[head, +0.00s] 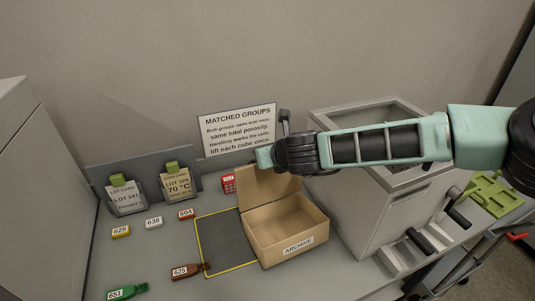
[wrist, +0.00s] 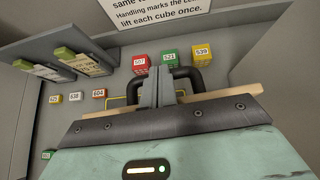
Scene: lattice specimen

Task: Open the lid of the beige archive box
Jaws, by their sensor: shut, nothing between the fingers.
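The beige archive box (head: 283,231) stands on the bench in the head view, labelled ARCHIVE. Its lid (head: 265,187) is up, standing steeply at the back left, and the empty-looking inside shows. My gripper is at the lid's top edge in the head view; its fingertips are hidden there. In the wrist view my gripper (wrist: 157,78) has its fingers together with nothing between them. The lid's beige edge (wrist: 232,95) crosses just beyond the hand, and the fingers reach past it. I cannot tell whether they touch it.
A grey machine (head: 385,180) stands close right of the box. A dark yellow-edged mat (head: 222,240) lies left. Numbered cubes, including a red one (wrist: 140,63), sit behind the lid. Bottles, one green (head: 127,292), and lot cards (head: 125,198) are further left.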

